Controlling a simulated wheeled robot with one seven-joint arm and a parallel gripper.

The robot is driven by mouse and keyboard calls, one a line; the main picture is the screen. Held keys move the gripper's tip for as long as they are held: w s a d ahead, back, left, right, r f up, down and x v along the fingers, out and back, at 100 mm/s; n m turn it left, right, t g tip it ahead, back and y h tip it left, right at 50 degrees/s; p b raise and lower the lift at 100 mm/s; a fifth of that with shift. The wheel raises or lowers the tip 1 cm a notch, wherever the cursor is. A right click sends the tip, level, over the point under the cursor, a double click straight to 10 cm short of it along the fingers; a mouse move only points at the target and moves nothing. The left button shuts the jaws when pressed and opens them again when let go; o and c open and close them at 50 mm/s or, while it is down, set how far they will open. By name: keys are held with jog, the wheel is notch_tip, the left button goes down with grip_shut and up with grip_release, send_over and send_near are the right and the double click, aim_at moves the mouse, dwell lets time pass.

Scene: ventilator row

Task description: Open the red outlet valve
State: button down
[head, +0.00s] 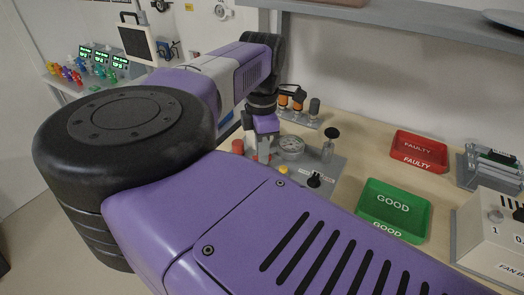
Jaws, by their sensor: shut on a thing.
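My gripper (263,150) points down over a grey test board on the bench, left of a round pressure gauge (291,146). It is shut on the red outlet valve; red parts (238,147) show just left of the fingers. My arm and fingers hide much of the valve, so its turn position cannot be told.
A black knob (314,181) and a clear cylinder with a dark top (329,145) stand on the board. A red FAULTY tray (419,149), green GOOD tray (394,208) and fan box (492,240) are to the right. A shelf (400,28) hangs above.

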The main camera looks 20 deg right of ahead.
jog(key=n, duration=0.4)
jog(key=shift+a+n, duration=0.1)
jog(key=shift+n, duration=0.2)
jog(key=n, duration=0.4)
jog(key=shift+n, duration=0.3)
jog(key=c, duration=1.4)
grip_release()
jog(key=shift+r, duration=0.1)
notch_tip(320, 180, up, 8)
jog(key=shift+f, duration=0.15)
